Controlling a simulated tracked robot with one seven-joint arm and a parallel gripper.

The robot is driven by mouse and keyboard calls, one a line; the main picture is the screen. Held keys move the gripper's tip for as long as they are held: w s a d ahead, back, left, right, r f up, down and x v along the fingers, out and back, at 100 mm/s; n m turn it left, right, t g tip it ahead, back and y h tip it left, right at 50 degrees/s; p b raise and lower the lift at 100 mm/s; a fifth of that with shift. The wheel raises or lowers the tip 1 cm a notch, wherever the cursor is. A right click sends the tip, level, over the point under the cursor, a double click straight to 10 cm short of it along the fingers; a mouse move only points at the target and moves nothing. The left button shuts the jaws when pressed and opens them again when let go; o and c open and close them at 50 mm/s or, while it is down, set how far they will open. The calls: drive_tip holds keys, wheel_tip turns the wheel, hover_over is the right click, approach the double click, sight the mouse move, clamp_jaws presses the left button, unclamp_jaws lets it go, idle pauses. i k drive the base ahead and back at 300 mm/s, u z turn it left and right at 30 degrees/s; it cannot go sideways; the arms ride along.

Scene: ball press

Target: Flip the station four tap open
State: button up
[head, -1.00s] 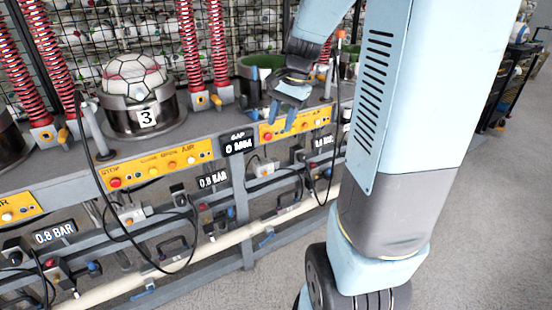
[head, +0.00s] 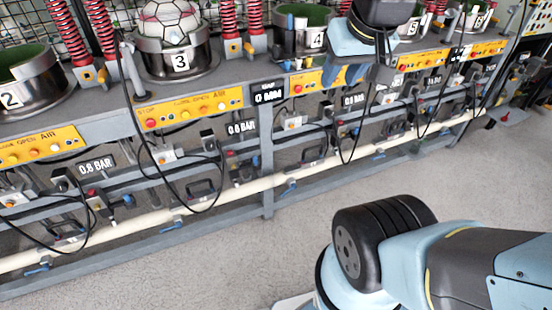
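A cream pipe (head: 240,192) runs low along the front of the bench and carries small blue tap handles. The blue tap (head: 290,188) below the station four panel appears to be station four's. It is too small to tell whether it is open or shut. The station four pot (head: 302,42), marked 4, has a green inside. My gripper (head: 341,77) hangs in front of the bench at the right of the station four panel, with its blue fingers pointing down and apart. It looks open and empty, and is well above the tap.
The station four yellow panel (head: 305,82) is partly behind my gripper. Black cables (head: 352,140) hang below it. A grey post (head: 267,165) stands left of the tap. Station three's pot (head: 178,62) holds a ball. The grey floor (head: 300,235) in front is clear.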

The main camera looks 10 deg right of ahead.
sight(293, 185)
drive_tip(key=z, duration=1.1)
drive_tip(key=k, duration=0.85)
drive_tip(key=u, duration=0.75)
drive_tip(key=i, duration=1)
drive_tip(key=u, duration=0.05)
